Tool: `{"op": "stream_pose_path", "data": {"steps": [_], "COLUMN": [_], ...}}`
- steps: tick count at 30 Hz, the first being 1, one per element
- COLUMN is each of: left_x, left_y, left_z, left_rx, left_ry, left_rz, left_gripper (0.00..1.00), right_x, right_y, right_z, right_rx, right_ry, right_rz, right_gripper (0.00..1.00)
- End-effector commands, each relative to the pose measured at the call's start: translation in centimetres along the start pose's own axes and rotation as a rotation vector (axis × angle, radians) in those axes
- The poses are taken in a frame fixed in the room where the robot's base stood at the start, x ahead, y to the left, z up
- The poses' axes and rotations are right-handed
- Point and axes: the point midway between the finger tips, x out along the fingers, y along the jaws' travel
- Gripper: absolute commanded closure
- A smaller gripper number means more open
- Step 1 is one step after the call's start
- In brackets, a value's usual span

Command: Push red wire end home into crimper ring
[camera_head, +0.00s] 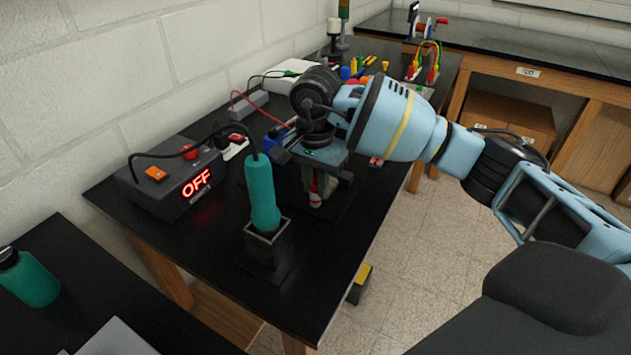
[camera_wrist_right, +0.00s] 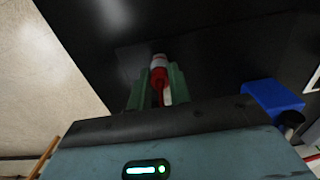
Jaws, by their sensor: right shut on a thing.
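My right gripper (camera_head: 316,178) reaches down over the black bench. In the right wrist view its two green fingers (camera_wrist_right: 160,90) are shut on a red wire end (camera_wrist_right: 159,77). A pale, whitish band shows at the far tip of the red part, but I cannot tell whether it is the crimper ring or part of the wire end. In the head view the red and white piece (camera_head: 315,195) shows below the fingers, close to the bench top. I cannot make out the crimper ring for certain. My left gripper is not in view.
A grey box (camera_head: 172,181) reading OFF stands at the left, cabled to a teal-handled tool (camera_head: 262,195) upright in a dark holder (camera_head: 267,253). A blue block (camera_wrist_right: 272,98) lies right of the fingers in the wrist view.

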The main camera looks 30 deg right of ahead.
Motion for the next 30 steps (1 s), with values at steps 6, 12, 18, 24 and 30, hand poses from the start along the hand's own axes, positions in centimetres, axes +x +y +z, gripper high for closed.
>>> {"op": "stream_pose_path", "data": {"steps": [6, 12, 18, 24, 30], "left_x": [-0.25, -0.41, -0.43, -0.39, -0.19], "left_y": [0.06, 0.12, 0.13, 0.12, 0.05], "left_z": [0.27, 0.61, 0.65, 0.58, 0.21], "left_rx": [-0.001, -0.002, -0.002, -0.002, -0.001], "left_ry": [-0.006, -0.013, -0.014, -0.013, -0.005], "left_rz": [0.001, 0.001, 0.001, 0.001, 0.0], "left_gripper": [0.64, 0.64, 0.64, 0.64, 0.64], "right_x": [-0.06, -0.01, -0.01, 0.01, 0.01], "right_y": [0.0, 0.0, 0.0, 0.01, 0.01], "right_z": [-0.01, 0.0, 0.0, 0.0, 0.0], "right_rx": [0.0, 0.0, 0.0, 0.0, 0.0], "right_ry": [0.0, 0.0, 0.0, 0.0, 0.0], "right_rz": [0.0, 0.0, 0.0, 0.0, 0.0], "right_gripper": [1.0, 1.0, 0.55, 0.55, 0.55]}}
